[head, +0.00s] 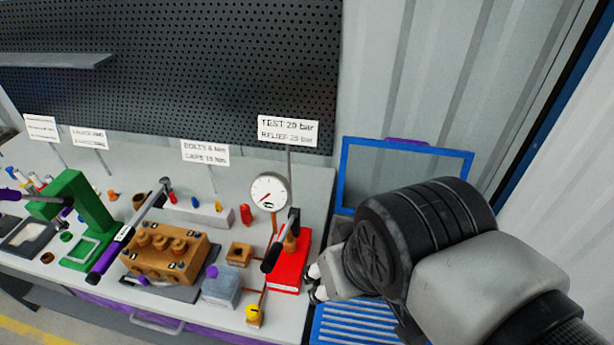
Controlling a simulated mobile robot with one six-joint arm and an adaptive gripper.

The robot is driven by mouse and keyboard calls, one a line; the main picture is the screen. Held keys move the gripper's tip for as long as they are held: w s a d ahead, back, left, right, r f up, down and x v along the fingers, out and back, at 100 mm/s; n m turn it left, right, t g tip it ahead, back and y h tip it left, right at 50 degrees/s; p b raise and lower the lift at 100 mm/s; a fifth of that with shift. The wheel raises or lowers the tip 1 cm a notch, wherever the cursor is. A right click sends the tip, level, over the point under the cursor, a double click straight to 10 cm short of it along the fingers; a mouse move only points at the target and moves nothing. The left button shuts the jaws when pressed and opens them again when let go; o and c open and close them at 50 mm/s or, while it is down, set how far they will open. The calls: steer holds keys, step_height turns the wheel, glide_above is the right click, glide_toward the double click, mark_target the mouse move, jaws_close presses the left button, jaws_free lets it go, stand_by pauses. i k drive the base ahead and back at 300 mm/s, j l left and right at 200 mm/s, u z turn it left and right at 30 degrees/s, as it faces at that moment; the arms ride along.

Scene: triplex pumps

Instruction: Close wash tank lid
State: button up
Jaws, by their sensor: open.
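The wash tank lid (468,165) is a blue-framed panel with a grey-green middle. It stands raised at the back of the tank, against the corrugated wall. A purple handle (407,142) sits on its top edge. The blue wash tank (345,330) has a slatted top that shows below my arm, right of the bench. My gripper (314,284) is open and appears empty, at the bench's right end near the red pump base and left of the lid. My arm hides much of the tank and the lid's lower right.
On the bench (318,190) stand a red hand-pump base (288,268), a pressure gauge (270,192), a brown pump block (165,252) and a green press (75,210). A sign (289,130) rises on a post behind the gauge. The wall is close behind the lid.

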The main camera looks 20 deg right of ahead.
mark_target(393, 143)
steer(key=k+z, duration=0.1)
steer(key=z, duration=0.25)
steer(key=k+z, duration=0.15)
steer(key=z, duration=0.2)
steer(key=k+z, duration=0.1)
steer(key=z, duration=0.25)
